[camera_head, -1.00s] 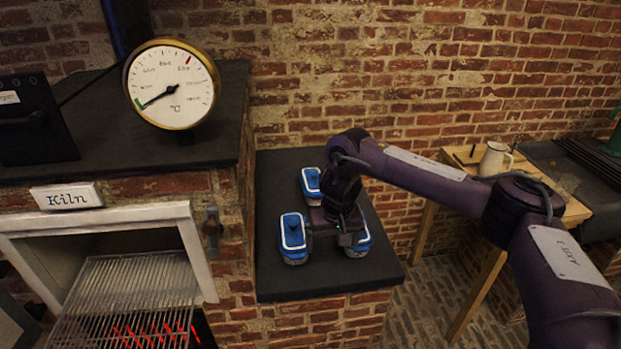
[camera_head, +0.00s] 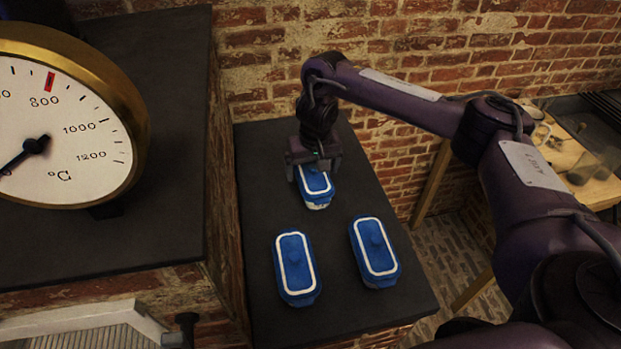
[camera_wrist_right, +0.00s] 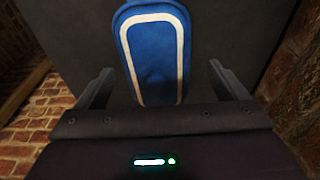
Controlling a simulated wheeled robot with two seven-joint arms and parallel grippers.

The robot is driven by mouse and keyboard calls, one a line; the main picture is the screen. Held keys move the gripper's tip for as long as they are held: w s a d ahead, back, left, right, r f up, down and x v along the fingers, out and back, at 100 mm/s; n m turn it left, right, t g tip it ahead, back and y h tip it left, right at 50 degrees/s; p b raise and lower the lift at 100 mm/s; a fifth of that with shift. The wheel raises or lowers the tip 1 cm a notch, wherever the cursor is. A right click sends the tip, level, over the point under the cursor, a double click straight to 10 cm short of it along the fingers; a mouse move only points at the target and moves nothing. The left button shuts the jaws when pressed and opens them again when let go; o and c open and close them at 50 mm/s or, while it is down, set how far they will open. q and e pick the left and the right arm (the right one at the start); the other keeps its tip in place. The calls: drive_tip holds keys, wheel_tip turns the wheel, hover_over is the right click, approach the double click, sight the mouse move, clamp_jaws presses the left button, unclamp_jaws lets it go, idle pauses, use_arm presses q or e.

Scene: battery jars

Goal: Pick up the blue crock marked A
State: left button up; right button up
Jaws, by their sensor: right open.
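Three blue crocks with white-outlined lids stand on a dark slab: a back one (camera_head: 314,182), a front-left one (camera_head: 295,268) and a front-right one (camera_head: 375,252). No letter A is readable on any of them. My right gripper (camera_head: 314,163) is open at the back crock, covering its far end. In the right wrist view, a blue crock (camera_wrist_right: 153,50) lies between the two spread fingers of my right gripper (camera_wrist_right: 161,78), with a gap on each side. My left gripper is not in view.
The dark slab (camera_head: 262,180) has bare room left of the back crock. A brick kiln with a large dial gauge (camera_head: 60,120) stands at the left. A brick wall (camera_head: 250,60) rises behind. A wooden table (camera_head: 590,185) is at the right.

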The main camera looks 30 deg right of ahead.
sight(312, 178)
wheel_tip(312, 178, down, 2)
drive_tip(key=shift+f+b, duration=0.15)
drive_tip(key=shift+b, duration=0.3)
drive_tip(key=f, duration=0.1)
drive_tip(key=w+f, duration=0.1)
drive_tip(key=f+b, duration=0.1)
drive_tip(key=shift+w+d+f, duration=0.15)
drive_tip(key=shift+d+f, duration=0.05)
drive_tip(key=shift+d, duration=0.2)
drive_tip(key=shift+w+f, duration=0.15)
drive_tip(key=shift+f, duration=0.05)
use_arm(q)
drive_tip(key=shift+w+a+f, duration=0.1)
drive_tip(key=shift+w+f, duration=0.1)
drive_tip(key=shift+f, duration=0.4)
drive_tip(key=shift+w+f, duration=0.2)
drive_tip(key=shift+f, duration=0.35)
use_arm(e)
drive_tip(key=shift+c, duration=0.3)
drive_tip(key=c, duration=1.2)
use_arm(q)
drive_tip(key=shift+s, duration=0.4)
use_arm(e)
drive_tip(key=shift+r, duration=0.15)
drive_tip(key=shift+c, duration=0.3)
drive_tip(key=shift+r, duration=0.1)
